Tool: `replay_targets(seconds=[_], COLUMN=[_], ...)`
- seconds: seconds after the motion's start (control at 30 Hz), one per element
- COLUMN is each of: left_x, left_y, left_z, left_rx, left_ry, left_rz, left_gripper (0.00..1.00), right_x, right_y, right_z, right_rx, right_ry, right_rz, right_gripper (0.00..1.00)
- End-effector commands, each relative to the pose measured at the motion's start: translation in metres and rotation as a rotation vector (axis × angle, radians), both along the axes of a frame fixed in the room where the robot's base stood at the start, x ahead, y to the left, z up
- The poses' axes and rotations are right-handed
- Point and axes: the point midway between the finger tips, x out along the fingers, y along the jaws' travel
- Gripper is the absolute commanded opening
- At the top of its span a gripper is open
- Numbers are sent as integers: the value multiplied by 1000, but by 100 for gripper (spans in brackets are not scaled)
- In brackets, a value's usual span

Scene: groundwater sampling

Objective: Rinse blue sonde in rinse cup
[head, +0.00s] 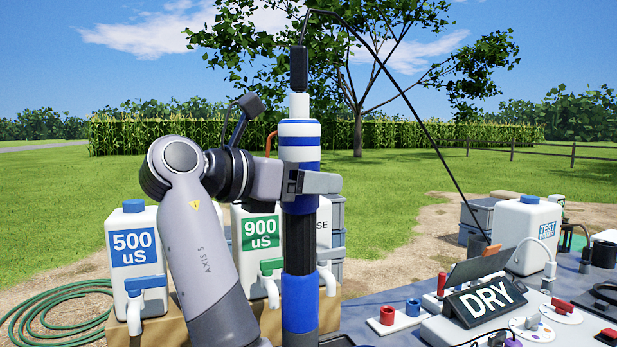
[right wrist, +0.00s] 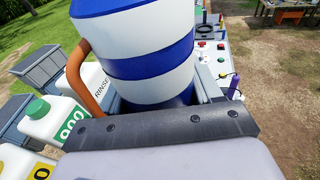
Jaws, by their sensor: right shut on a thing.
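The blue sonde (head: 300,142) is a tall upright tube with blue and white bands, a dark middle section and a blue lower part. A black cable rises from its top. My right gripper (head: 308,183) is shut around its upper body, just below the banded section. In the right wrist view the blue and white bands of the sonde (right wrist: 140,45) rise close above the dark gripper edge (right wrist: 160,125). The sonde's bottom end runs out of the head view at the lower edge. I cannot make out the rinse cup. My left gripper is not in view.
A 500 uS jug (head: 134,215) and a 900 uS jug (head: 250,220) stand behind the sonde, with a RINSE jug (head: 324,225) partly hidden. At right are a DRY sign (head: 487,302), red and blue caps (head: 387,315) and a TEST jug (head: 527,225). The cable arches right.

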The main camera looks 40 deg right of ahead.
Motion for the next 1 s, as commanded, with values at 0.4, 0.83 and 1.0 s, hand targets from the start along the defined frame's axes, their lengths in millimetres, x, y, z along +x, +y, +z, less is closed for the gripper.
replay_targets(seconds=[0.4,0.83,1.0], left_x=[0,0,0], left_y=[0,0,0], left_z=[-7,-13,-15], left_rx=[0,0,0], left_ry=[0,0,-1], left_rz=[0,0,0], left_gripper=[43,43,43], right_x=[-1,-1,-1], right_y=[1,0,0], right_z=[-11,-25,-31], right_rx=[-8,-8,-8], right_ry=[-6,-7,-6], right_rz=[1,1,1], right_gripper=[0,0,0])
